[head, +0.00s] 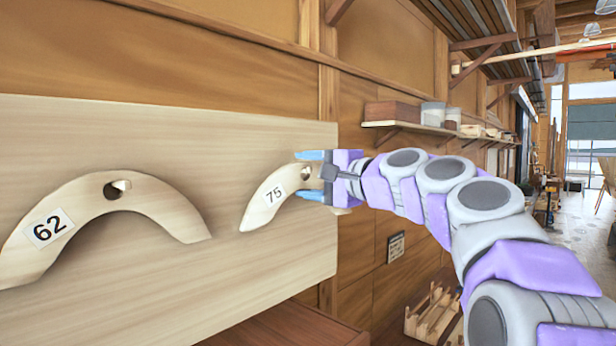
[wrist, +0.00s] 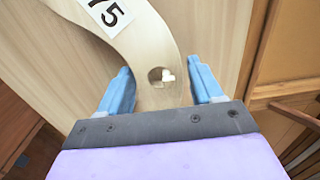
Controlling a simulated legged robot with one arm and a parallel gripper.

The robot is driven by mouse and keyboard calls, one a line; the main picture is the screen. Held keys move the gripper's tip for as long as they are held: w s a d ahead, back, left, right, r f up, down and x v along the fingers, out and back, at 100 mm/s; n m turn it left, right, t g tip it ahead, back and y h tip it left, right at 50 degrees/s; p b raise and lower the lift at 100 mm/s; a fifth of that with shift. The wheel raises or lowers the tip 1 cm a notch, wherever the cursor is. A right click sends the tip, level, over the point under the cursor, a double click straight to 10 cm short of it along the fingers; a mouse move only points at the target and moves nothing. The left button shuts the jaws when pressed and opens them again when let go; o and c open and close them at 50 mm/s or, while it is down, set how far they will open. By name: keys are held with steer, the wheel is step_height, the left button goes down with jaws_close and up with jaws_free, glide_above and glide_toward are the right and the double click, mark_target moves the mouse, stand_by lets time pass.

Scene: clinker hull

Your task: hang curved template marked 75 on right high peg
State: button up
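The pale wooden curved template marked 75 (head: 262,204) is at the right part of the pale board. Its free end curves down to the left, and its label also shows in the wrist view (wrist: 108,13). A light peg (head: 306,175) shows inside the hole near its top. In the wrist view the peg (wrist: 167,75) sits toward the right side of the hole. My gripper (head: 312,176) comes from the right, its blue fingers on the upper and lower edges of the template beside the hole. The template's right part is mostly hidden.
A second curved template marked 62 (head: 160,200) hangs on a peg at the left of the board (head: 215,275). A wall shelf (head: 440,127) with boxes and jars is behind my arm. A wooden rack (head: 434,312) stands low at the right.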

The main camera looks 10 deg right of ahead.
steer(key=shift+o, duration=1.4)
steer(key=shift+s, duration=0.1)
steer(key=shift+o, duration=0.2)
steer(key=shift+a, duration=0.15)
steer(key=b+v, duration=0.2)
steer(key=v, duration=1.5)
steer(key=s+a+f+n+g+h+b, duration=0.15)
steer(key=a+f+g+b, duration=0.4)
steer(key=f, duration=0.95)
steer(key=s+a+f+n+g+h+b, duration=0.1)
steer(key=a+f+n+g+b, duration=0.15)
steer(key=a+f, duration=0.85)
steer(key=s+f+n+g+h+b, duration=0.15)
steer(key=s+f, duration=0.35)
steer(key=f, duration=0.6)
steer(key=s+f+n+g+h+b, duration=0.1)
steer(key=s+f+g+b, duration=0.2)
steer(key=f, duration=0.9)
steer(key=s+d+f+n+g+h+b, duration=0.2)
steer(key=s+d+f+b, duration=0.1)
steer(key=s+f, duration=0.6)
steer(key=s+d+f+n+g+h+b, duration=0.2)
steer(key=s+d+f+h, duration=0.1)
steer(key=s+f, duration=0.7)
step_height(320, 180, down, 2)
steer(key=shift+d+f+h+b, duration=0.1)
steer(key=shift+d+h+b, duration=0.25)
steer(key=shift+d, duration=0.25)
